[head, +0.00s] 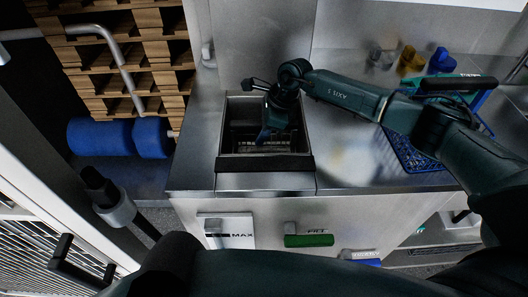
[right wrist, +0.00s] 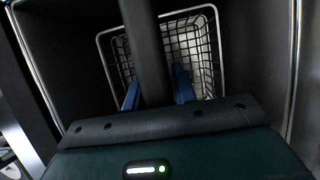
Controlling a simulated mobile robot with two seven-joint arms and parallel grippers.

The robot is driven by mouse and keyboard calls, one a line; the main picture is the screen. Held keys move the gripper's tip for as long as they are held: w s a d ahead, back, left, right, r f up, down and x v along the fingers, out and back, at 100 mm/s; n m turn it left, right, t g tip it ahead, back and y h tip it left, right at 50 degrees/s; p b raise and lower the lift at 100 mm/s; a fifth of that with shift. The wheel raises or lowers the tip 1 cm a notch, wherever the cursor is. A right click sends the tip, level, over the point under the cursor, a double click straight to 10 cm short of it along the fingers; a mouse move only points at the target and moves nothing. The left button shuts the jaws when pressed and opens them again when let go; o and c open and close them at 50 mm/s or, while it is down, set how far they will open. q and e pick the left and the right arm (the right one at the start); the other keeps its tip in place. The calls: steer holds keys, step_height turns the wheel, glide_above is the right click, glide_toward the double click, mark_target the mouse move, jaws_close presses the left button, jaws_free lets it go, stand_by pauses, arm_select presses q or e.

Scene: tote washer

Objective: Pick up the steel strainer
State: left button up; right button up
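The steel strainer is a wire basket with a bright rim, down inside the sink well; it shows in the head view (head: 245,140) and in the right wrist view (right wrist: 206,50). My right gripper (head: 266,132) points down into the well over the strainer. In the right wrist view its two blue fingers (right wrist: 157,95) stand apart, with a thick dark bar between or in front of them. I cannot tell whether the bar is the strainer's handle or whether the fingers touch it. My left gripper cannot be made out.
The well's steel rim (head: 225,168) surrounds the right gripper closely. On the counter (head: 345,165) to the right are a blue basket (head: 412,158) and several coloured knobs (head: 410,58). Blue rollers (head: 100,137) lie left of the counter.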

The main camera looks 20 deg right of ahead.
jaws_close()
arm_select(q)
steer(key=shift+f, duration=0.1)
arm_select(e)
steer(key=shift+r, duration=0.15)
stand_by(0.3)
